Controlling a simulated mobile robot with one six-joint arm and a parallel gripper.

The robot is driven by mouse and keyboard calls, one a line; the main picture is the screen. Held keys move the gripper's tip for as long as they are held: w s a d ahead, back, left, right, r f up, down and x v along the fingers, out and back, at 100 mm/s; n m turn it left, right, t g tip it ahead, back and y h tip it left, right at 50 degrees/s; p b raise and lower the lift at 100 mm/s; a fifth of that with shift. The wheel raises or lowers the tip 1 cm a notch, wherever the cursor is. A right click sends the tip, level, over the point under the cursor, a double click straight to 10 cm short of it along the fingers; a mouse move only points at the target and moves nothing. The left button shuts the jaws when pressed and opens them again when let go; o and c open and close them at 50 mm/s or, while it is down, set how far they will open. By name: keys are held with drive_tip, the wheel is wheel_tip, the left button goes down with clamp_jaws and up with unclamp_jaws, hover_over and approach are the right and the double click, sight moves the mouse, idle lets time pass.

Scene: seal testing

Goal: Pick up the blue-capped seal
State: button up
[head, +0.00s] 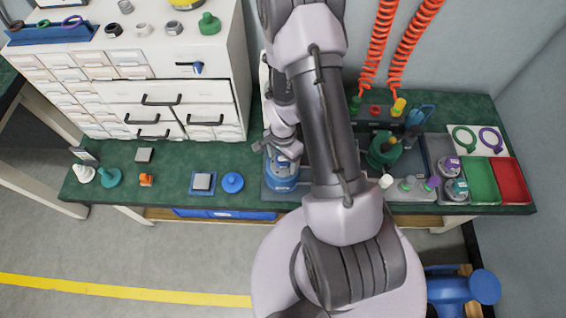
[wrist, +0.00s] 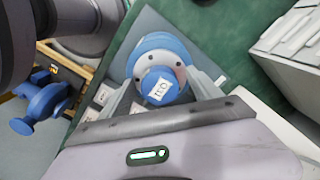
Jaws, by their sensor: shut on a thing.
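In the wrist view the blue-capped seal (wrist: 157,90) shows as a round blue cap with a small white label. My gripper (wrist: 165,80) has one finger on each side of the cap and is shut on it. Directly below is a round blue fixture (wrist: 140,49) with a grey bolted face. The cap lines up over this face; I cannot tell whether the seal is lifted clear of it. In the head view my gripper (head: 282,158) is at the top of the blue fixture (head: 282,183), and the arm hides much around it.
A white drawer cabinet (head: 165,75) stands behind left on the green bench (head: 120,160). A blue disc (head: 232,182) and a blue-edged pad (head: 202,183) lie left of the fixture. Right are a green fixture (head: 383,150), a green tray (head: 481,181) and a red tray (head: 509,182).

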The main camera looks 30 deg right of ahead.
sight(284, 159)
drive_tip(key=shift+r, duration=0.1)
wheel_tip(284, 159, up, 4)
drive_tip(key=shift+s+f+p, duration=0.1)
drive_tip(key=shift+p, duration=0.95)
drive_tip(key=s+d+r+p, duration=0.15)
drive_tip(key=s+p, duration=0.55)
drive_tip(key=s, duration=0.9)
wheel_tip(284, 159, up, 5)
drive_tip(key=p, duration=0.3)
drive_tip(key=shift+w+a+f+p, duration=0.1)
drive_tip(key=shift+f+p, duration=0.1)
drive_tip(key=shift+p, duration=0.15)
drive_tip(key=shift+w, duration=0.1)
